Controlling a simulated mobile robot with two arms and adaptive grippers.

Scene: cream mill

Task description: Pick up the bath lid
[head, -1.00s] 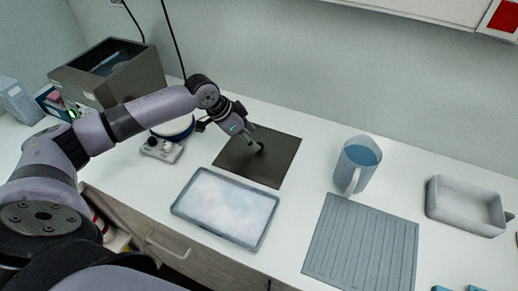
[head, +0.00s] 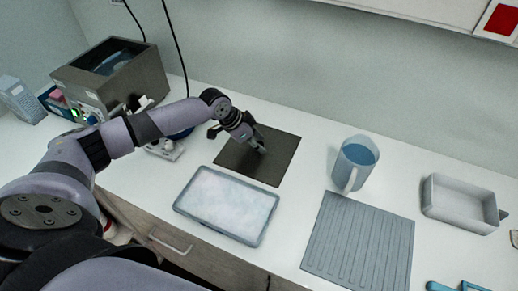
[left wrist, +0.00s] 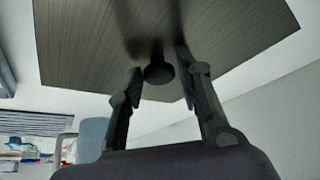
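The bath lid (head: 277,165) is a dark square plate lying flat on the white counter. In the left wrist view the lid (left wrist: 85,55) fills the top, with its round black knob (left wrist: 158,71) standing out. My left gripper (head: 259,149) is over the lid in the head view. In the left wrist view its two fingers (left wrist: 160,66) are apart, one on each side of the knob, with narrow gaps showing. The bath (head: 140,75), a steel box with an open top, stands at the back left. My right gripper is not in view.
A tray with pale contents (head: 178,208) lies just in front of the lid. A blue jug (head: 352,165) stands to the right, behind a ribbed grey mat (head: 360,240). A pale bin (head: 460,212) is at far right. The wall rises behind the lid.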

